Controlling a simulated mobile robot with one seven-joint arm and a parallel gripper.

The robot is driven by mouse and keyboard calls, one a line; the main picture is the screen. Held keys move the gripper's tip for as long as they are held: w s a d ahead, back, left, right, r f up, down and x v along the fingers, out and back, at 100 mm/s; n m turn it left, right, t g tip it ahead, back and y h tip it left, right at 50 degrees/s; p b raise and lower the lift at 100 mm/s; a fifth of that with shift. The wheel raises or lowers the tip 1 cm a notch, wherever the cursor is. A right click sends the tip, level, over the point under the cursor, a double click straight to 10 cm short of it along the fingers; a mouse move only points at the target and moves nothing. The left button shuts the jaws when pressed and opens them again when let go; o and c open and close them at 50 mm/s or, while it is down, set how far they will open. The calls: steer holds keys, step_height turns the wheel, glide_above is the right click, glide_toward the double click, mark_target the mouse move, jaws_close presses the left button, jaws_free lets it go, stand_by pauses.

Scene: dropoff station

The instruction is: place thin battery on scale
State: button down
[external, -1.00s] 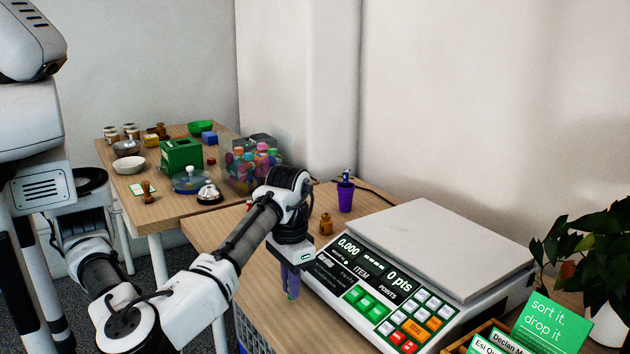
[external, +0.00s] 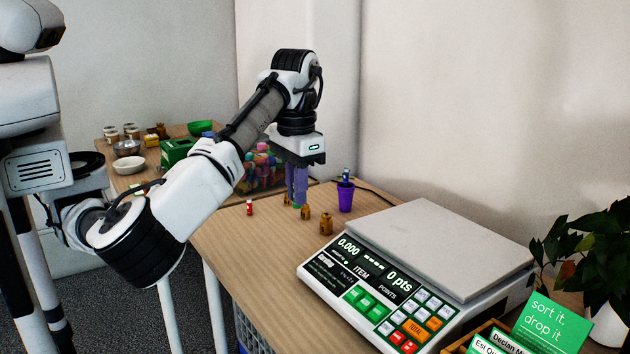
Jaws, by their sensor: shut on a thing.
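The scale (external: 343,287) stands on the wooden table, with a bare pale weighing plate (external: 440,243) on top. Its display reads 0.000 and 0 pts.
A small red-and-white cylinder (external: 249,207) stands left of my gripper. Two small brass-coloured things (external: 326,223) (external: 306,212) stand to its right, near the purple cup (external: 345,195). A plant (external: 590,240) and a green sign (external: 552,325) stand at the right.

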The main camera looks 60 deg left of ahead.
steer(key=w+d+r+p, duration=0.3)
steer(key=w+r+p, duration=0.4)
steer(key=w, duration=0.6)
step_height(320, 180, up, 3)
steer(key=p, duration=0.5)
glide_above(409, 231)
step_height(409, 231, down, 20)
steer(key=shift+r+p, duration=0.1)
steer(key=shift+p, duration=0.55)
steer(key=c, duration=1.5)
jaws_free()
step_height(409, 231, up, 12)
steer(key=shift+r+b, duration=0.1)
steer(key=shift+b, duration=0.75)
